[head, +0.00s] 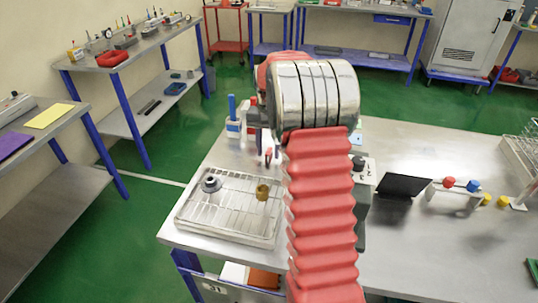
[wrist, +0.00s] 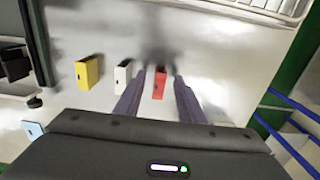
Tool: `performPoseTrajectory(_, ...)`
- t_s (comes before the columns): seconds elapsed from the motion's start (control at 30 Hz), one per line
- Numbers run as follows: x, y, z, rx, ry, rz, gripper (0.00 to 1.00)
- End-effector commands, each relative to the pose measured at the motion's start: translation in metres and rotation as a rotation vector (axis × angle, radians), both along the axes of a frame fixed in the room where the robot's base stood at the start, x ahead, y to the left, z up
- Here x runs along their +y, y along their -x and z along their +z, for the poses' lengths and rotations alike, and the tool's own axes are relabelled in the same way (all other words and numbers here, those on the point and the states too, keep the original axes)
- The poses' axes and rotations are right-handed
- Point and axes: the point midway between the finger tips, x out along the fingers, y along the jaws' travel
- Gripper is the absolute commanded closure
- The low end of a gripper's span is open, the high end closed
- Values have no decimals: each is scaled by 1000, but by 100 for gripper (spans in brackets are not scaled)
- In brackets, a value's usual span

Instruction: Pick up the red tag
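The red tag (wrist: 160,84) is a small upright-looking block with a dark slot, on the metal bench in the wrist view. My gripper (wrist: 159,75) is open, with one dark finger on each side of the red tag in the picture. I see no clear contact, and I cannot tell how far above the bench the fingertips are. A white tag (wrist: 122,76) stands just left of the left finger, and a yellow tag (wrist: 88,72) farther left. In the head view my arm hides most of the gripper area, and I cannot make out the red tag there.
A wire rack (head: 228,228) with a grey ring (head: 210,183) and a brass piece (head: 262,192) lies at the bench's left. A light blue tag (wrist: 32,130) shows at lower left in the wrist view. A black panel (head: 403,186) stands right of my arm.

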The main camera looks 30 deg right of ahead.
Motion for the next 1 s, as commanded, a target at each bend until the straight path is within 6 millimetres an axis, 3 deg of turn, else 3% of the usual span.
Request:
performPoseTrajectory(0.17, 0, 0, -15, 0, 0, 0, 64)
performPoseTrajectory(0.7, 0, 0, -16, 0, 0, 0, 64)
performPoseTrajectory(1.0, 0, 0, -16, 0, 0, 0, 85)
